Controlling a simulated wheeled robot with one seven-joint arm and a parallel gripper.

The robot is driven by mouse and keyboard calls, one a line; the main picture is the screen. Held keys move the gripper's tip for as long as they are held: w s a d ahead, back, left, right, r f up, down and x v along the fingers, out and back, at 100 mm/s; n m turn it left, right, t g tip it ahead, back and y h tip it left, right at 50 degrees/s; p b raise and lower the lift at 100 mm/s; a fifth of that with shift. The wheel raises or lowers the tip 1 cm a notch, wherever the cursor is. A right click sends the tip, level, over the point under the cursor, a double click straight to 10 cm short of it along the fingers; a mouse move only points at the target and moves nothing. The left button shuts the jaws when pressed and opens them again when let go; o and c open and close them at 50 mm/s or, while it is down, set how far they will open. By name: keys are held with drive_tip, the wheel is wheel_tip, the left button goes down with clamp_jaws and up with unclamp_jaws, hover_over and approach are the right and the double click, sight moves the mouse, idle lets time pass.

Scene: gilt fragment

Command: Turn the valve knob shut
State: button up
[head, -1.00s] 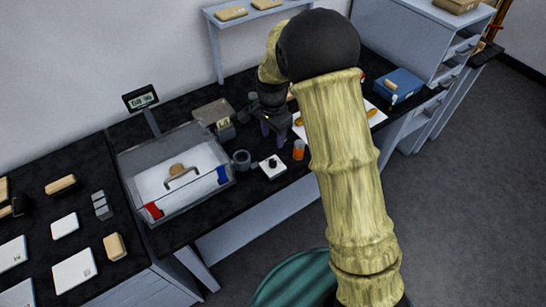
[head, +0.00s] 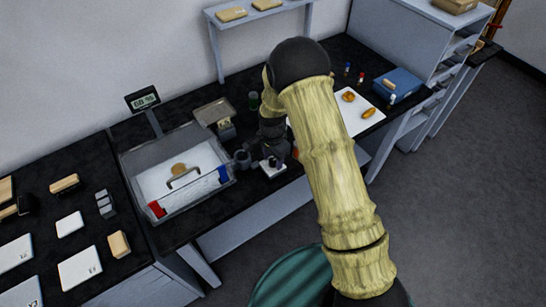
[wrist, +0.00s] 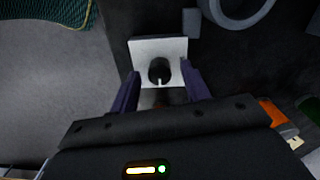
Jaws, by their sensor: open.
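The valve knob (wrist: 159,70) is black and round with a pale mark pointing down in the wrist view. It sits on a square white plate (wrist: 172,46) on the dark bench. In the head view the plate (head: 270,172) is partly covered by my gripper (head: 272,163), and the knob is hard to make out. In the wrist view my gripper (wrist: 160,72) is open, its two purple fingers on either side of the knob. Gaps show between fingers and knob. I cannot tell how far the fingers are above the plate.
A clear-walled box (head: 228,186) with a handle and red and blue corners stands left of the plate. A grey ring (head: 242,158) is close by. An orange-labelled vial (wrist: 272,112) lies right of my gripper. A white sheet (head: 357,122) with orange pieces is farther right.

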drive_tip(key=c, duration=1)
drive_tip(key=shift+n, duration=0.4)
drive_tip(key=n+b, duration=0.1)
drive_tip(key=n, duration=0.2)
drive_tip(key=n+b, duration=0.1)
drive_tip(key=n, duration=0.3)
drive_tip(key=shift+n+b, duration=0.35)
drive_tip(key=shift+n, duration=0.05)
drive_tip(key=n, duration=0.4)
drive_tip(key=shift+n+b, duration=0.3)
drive_tip(key=shift+b, duration=0.05)
drive_tip(key=n, duration=0.4)
drive_tip(key=shift+n, duration=0.4)
